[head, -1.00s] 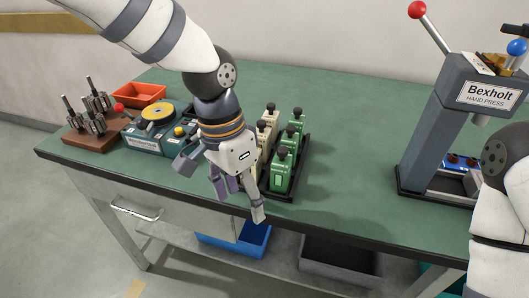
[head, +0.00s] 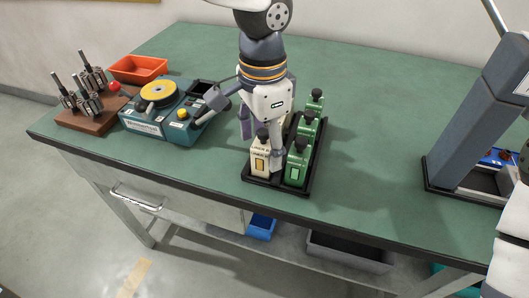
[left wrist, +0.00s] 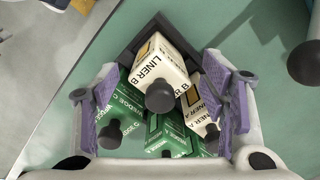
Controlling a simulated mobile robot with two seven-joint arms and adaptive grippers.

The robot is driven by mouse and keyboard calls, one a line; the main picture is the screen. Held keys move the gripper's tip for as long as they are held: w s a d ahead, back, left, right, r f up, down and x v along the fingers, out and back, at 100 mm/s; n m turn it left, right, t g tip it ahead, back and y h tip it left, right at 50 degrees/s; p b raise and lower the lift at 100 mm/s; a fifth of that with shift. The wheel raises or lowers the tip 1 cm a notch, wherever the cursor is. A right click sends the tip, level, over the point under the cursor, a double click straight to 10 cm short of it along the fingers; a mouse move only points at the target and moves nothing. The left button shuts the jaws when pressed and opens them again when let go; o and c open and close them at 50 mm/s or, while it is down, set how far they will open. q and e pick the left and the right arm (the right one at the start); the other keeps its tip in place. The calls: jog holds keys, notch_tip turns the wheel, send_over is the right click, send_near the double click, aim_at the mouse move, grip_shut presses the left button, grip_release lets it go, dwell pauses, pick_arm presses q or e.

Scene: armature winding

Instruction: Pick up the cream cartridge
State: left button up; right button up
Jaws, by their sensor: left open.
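The cream cartridge at the front (head: 260,162) stands upright in a black tray (head: 249,181), with a black knob on top. In the left wrist view two cream cartridges show, one marked LINER B (left wrist: 151,56) and one marked LINER A (left wrist: 203,106). Green cartridges (head: 296,168) stand beside them in the tray. My left gripper (head: 261,142) points down over the cream row, its fingers spread and nothing held between them. In the head view its hand and fingers hide the cream cartridges farther back. My right gripper is out of view.
Left of the tray stands a teal winding device (head: 150,122) with a yellow disc. Beyond it are a wooden block with armatures (head: 88,119) and an orange bin (head: 137,69). A grey press (head: 474,125) stands at right. The table between tray and press is clear.

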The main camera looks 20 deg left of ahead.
pick_arm(q)
jog(key=shift+f, duration=0.65)
jog(key=c, duration=1.3)
jog(key=shift+r, duration=0.1)
jog(key=shift+r, duration=0.3)
notch_tip(320, 180, up, 3)
jog(key=shift+d+r, duration=0.1)
jog(key=s+d+r+p, duration=0.1)
jog(key=s+d+r, duration=0.6)
jog(key=s, duration=0.5)
notch_tip(320, 180, up, 2)
jog(key=shift+r, duration=0.1)
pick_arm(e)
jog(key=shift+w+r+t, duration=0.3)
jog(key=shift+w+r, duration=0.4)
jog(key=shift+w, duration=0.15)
